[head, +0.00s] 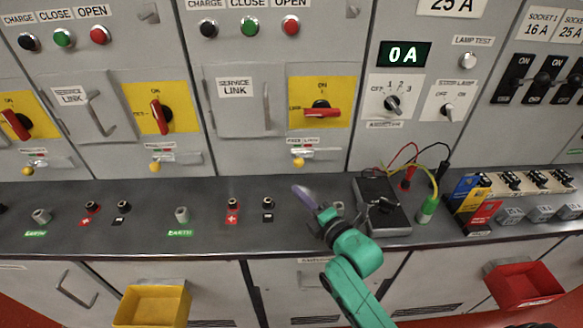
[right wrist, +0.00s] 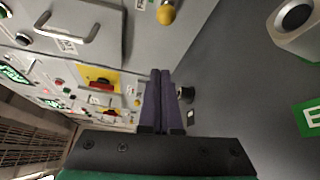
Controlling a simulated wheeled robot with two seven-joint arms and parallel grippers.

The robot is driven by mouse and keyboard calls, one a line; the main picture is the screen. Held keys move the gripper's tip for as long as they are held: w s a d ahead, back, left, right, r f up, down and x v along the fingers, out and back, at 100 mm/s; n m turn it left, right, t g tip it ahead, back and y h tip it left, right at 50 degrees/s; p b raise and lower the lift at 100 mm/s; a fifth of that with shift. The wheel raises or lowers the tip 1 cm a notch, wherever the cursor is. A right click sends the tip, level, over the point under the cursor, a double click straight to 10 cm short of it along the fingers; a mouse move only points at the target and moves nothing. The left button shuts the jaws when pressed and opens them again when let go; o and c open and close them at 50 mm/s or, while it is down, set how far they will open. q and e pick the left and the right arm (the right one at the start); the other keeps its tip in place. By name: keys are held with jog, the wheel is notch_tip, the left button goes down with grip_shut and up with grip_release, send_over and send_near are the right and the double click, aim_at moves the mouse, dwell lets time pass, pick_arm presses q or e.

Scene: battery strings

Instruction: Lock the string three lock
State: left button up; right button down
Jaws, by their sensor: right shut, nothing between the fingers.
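A small lock plunger with a yellow knob (head: 298,162) sits under the red rotary switch (head: 320,109) of the right-hand string panel. That red handle lies about level on its yellow plate. I take this panel as string three, though no string number is readable. My right gripper (head: 303,193) is shut and empty, with purple fingers over the counter below this knob, apart from it. In the right wrist view the closed fingers (right wrist: 159,90) point along the counter and panels. A yellow knob (right wrist: 166,14) shows at the top there. My left gripper is not in view.
Similar yellow knobs (head: 155,166) sit under the panels to the left. Terminals (head: 232,203) and an earth stud (head: 182,214) stand up from the counter. A dark meter box (head: 382,203) with leads lies right of my gripper. Yellow (head: 152,305) and red (head: 522,285) bins hang in front.

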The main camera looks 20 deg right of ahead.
aim_at(298, 160)
jog(key=shift+w+a, duration=0.1)
jog(key=shift+w, duration=0.1)
jog(key=p+x, duration=0.2)
jog(key=x, duration=0.8)
jog(key=shift+w, duration=0.15)
jog(key=d, duration=0.2)
jog(key=d+p, duration=0.1)
jog(key=shift+s+d+r, duration=0.2)
jog(key=shift+d, duration=0.15)
jog(key=shift+s+d, duration=0.1)
jog(key=shift+d, duration=0.1)
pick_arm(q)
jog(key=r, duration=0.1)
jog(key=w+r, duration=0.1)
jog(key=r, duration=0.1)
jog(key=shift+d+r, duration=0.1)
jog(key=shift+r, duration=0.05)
pick_arm(e)
jog(key=shift+a, duration=0.1)
